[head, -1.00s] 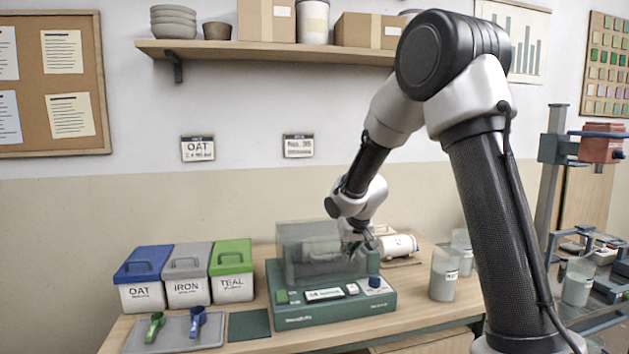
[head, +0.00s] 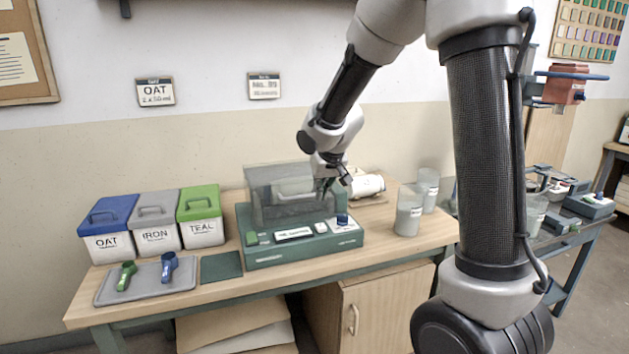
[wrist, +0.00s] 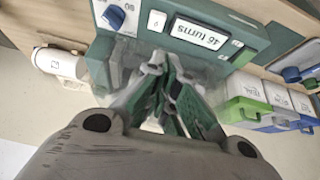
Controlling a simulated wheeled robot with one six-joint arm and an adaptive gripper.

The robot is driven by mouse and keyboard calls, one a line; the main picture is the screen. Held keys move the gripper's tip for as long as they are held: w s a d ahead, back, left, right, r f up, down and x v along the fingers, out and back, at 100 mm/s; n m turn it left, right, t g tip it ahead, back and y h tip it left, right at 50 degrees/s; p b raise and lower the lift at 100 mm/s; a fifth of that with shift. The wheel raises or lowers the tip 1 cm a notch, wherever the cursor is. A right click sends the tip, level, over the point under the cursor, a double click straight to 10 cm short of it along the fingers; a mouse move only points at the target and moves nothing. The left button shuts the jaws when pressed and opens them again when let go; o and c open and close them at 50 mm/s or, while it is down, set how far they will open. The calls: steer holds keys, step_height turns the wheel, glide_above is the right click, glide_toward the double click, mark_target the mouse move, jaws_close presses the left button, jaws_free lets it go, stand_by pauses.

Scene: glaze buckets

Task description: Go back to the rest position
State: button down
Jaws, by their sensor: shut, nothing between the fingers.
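My gripper (head: 326,188) hangs from my arm over the right part of the green machine (head: 300,254) with the clear cover (head: 270,182). In the wrist view my gripper (wrist: 172,108) has its fingers together with nothing between them. It appears in front of the machine's housing, whose display (wrist: 200,32) reads "16 turns". I cannot tell how far the fingertips are from the clear cover.
Blue (head: 108,230), grey (head: 155,222) and green (head: 200,216) lidded buckets stand on the left. A tray (head: 145,288) holds two scoops.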

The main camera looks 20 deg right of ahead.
steer(key=s+d+n+g+h, duration=0.1)
steer(key=s+d+g, duration=0.15)
steer(key=s, duration=0.55)
steer(key=s+d+n+g+h, duration=0.1)
steer(key=s+d, duration=0.2)
steer(key=s, duration=0.5)
steer(key=s+d+r+m+t+y, duration=0.1)
steer(key=s+r, duration=0.4)
steer(key=s, duration=0.3)
steer(key=s+d+r+m+t+y, duration=0.1)
steer(key=s+r, duration=0.4)
steer(key=s, duration=0.3)
steer(key=shift+s+d, duration=0.2)
steer(key=shift+s, duration=0.1)
